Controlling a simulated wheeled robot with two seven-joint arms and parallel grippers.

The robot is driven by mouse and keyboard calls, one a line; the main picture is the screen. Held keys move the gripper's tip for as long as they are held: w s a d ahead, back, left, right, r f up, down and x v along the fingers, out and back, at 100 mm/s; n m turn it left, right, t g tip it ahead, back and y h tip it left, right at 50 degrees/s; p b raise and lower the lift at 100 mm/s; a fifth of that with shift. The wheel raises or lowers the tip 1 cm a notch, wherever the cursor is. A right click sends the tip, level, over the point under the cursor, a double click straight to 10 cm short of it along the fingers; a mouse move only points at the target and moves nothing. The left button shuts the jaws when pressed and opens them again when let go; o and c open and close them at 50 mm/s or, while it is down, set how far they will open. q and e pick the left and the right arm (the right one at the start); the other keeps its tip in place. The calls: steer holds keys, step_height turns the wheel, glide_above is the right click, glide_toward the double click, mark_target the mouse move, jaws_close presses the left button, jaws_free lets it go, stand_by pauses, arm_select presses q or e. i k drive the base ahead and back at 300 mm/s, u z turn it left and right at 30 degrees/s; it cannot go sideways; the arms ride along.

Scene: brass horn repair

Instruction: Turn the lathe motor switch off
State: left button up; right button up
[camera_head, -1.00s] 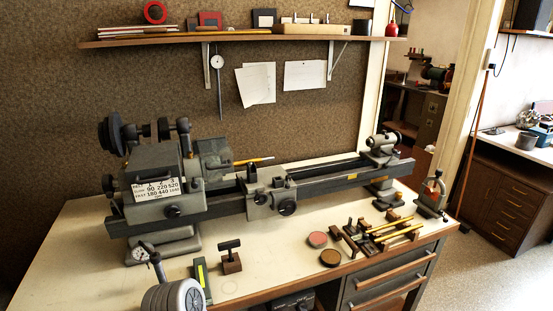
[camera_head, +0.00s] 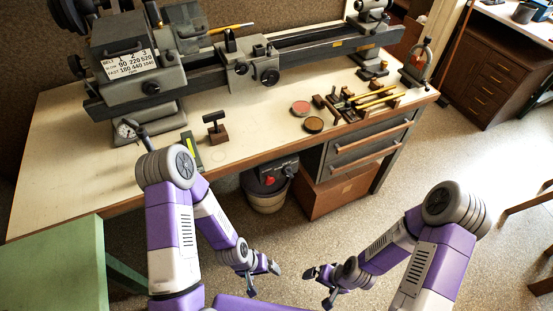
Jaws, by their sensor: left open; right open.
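The grey lathe (camera_head: 240,67) stands on the bench, with a headstock and a white speed plate (camera_head: 127,64) at its left end. A dark box with a red part (camera_head: 268,181) shows under the bench front, left of the drawers; it may be the motor switch, but its on or off position is too small to tell. My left gripper (camera_head: 264,280) is open and empty, low in front of the bench and below the dark box. My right gripper (camera_head: 316,287) is open and empty just to its right. Both are apart from the lathe and the box.
The bench top (camera_head: 62,140) overhangs the dark box. A bucket (camera_head: 267,200) and a brown box (camera_head: 335,192) stand beneath it. A green surface (camera_head: 55,270) is at lower left. Small tools and yellow rods (camera_head: 375,97) lie on the bench. The floor at right is mostly clear.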

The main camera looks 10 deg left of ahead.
mark_target(287, 171)
steer(key=z, duration=0.2)
steer(key=k, duration=0.3)
steer(key=u, duration=0.8)
steer(key=i, duration=0.7)
steer(key=z, duration=0.7)
